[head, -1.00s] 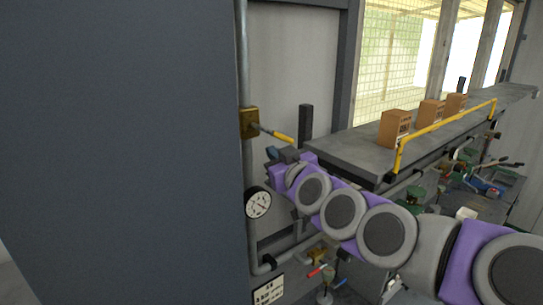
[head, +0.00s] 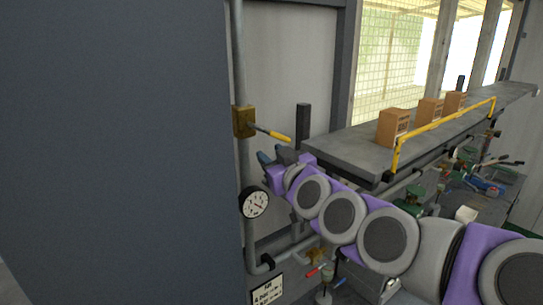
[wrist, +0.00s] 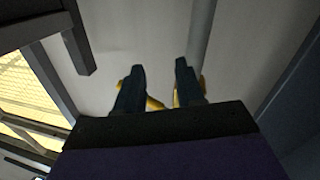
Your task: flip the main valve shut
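A brass valve (head: 244,121) sits on a vertical grey pipe. Its lever has a yellow grip (head: 280,137) and sticks out to the right, sloping slightly down. My gripper (head: 274,158) is just below the lever in the head view. In the wrist view my gripper (wrist: 158,68) has its two dark fingers apart with nothing held between the tips. Parts of the yellow lever (wrist: 154,103) show between and beside the fingers, and brass-yellow shows beside the right finger. The fingers partly hide the valve there. Whether they touch the lever I cannot tell.
A round gauge (head: 254,203) is on the pipe below the valve. A grey conveyor (head: 352,157) with cardboard boxes (head: 393,127) and a yellow rail (head: 440,128) runs right. A dark cabinet (head: 120,150) fills the left. A small red-handled valve (head: 314,272) is low down.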

